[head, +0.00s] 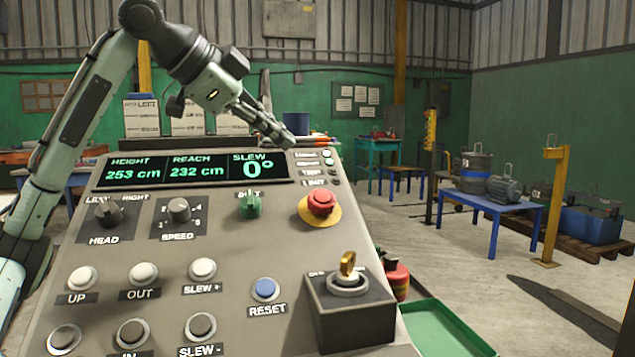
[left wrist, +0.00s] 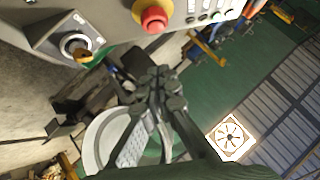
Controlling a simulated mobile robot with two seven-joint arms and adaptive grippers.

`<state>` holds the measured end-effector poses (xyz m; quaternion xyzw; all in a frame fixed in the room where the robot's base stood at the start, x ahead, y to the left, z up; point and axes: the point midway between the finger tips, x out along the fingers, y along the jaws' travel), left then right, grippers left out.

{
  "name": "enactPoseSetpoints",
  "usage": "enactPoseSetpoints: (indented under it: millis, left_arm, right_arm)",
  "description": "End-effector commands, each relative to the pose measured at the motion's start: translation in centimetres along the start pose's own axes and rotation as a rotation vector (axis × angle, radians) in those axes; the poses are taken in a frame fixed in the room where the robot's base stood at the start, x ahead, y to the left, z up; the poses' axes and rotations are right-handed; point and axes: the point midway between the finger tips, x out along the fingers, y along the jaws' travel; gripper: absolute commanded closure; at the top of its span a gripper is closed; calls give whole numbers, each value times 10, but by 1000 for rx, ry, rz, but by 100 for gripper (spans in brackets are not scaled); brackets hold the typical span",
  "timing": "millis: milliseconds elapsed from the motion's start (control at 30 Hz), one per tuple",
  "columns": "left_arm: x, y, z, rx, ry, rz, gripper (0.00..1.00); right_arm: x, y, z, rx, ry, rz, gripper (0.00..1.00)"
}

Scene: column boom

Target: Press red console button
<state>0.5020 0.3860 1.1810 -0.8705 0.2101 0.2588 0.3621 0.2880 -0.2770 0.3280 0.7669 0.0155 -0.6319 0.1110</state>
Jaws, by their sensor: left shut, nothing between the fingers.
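The red button (head: 321,202) is a mushroom-shaped cap on a yellow collar, on the right of the sloping grey console (head: 220,240). It also shows at the top of the left wrist view (left wrist: 153,20). My left gripper (head: 287,139) is shut and empty. In the head view its tips show near the console's upper edge, above and a little left of the red button, apart from it. In the left wrist view the shut fingers (left wrist: 160,76) lie below the button, with a gap between. My right gripper is not in view.
A gold key switch (head: 347,268) on a raised dark box stands below the red button. A green knob (head: 249,205) is left of it, and a blue reset button (head: 265,289) lower left. A display (head: 195,171) runs along the top. A green tray (head: 445,330) lies right of the console.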

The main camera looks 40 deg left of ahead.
Motion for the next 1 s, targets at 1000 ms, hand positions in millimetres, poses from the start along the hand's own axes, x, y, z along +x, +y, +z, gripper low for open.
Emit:
enactPoseSetpoints:
  millis: [1000]
  left_arm:
    - [129,0,28,0,-1,1,100]
  right_arm:
    - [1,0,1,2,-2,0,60]
